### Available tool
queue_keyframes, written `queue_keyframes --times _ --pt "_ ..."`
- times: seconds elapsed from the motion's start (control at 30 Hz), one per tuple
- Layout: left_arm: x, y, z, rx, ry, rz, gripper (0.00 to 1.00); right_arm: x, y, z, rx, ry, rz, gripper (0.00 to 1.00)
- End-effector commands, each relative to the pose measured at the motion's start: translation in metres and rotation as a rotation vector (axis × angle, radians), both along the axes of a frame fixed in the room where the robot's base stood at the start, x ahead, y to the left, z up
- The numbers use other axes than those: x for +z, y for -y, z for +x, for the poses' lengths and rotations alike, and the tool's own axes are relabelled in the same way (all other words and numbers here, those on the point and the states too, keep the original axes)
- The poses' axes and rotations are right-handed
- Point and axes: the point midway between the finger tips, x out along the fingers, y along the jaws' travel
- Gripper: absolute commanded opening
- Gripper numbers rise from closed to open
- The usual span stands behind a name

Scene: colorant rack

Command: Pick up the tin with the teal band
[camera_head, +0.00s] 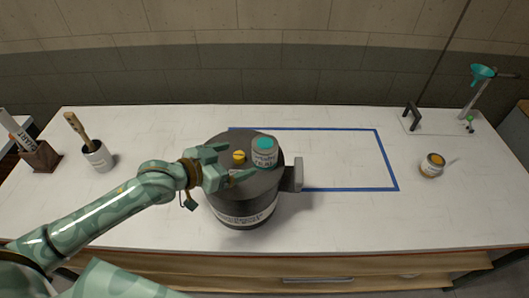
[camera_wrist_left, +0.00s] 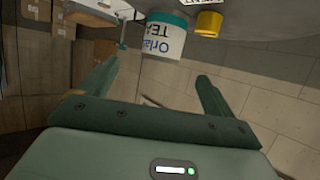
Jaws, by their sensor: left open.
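The tin with the teal top (camera_head: 264,158) stands upright on the dark round drum (camera_head: 243,208), near the right side of its top. My right gripper is not in view.
A grey block (camera_head: 298,174) juts from the drum's right. A blue-taped rectangle (camera_head: 388,160) is mostly clear.

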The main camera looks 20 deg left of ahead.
Motion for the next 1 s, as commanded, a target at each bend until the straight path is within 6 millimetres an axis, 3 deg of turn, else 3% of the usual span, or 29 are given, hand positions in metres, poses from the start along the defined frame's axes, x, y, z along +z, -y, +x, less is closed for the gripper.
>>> queue_keyframes --times 0.2,0.47,0.7,1.0 --pt "-0.018 0.024 0.039 0.000 0.001 -0.001 0.90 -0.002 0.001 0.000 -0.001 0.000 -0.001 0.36" --pt "-0.026 0.036 0.058 0.000 0.000 0.001 0.90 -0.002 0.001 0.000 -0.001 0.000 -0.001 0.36" --pt "-0.039 0.051 0.090 0.000 0.000 0.002 0.90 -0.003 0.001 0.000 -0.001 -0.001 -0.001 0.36" --pt "-0.041 0.054 0.093 -0.002 0.000 0.004 0.87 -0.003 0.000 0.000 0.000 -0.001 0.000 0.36"
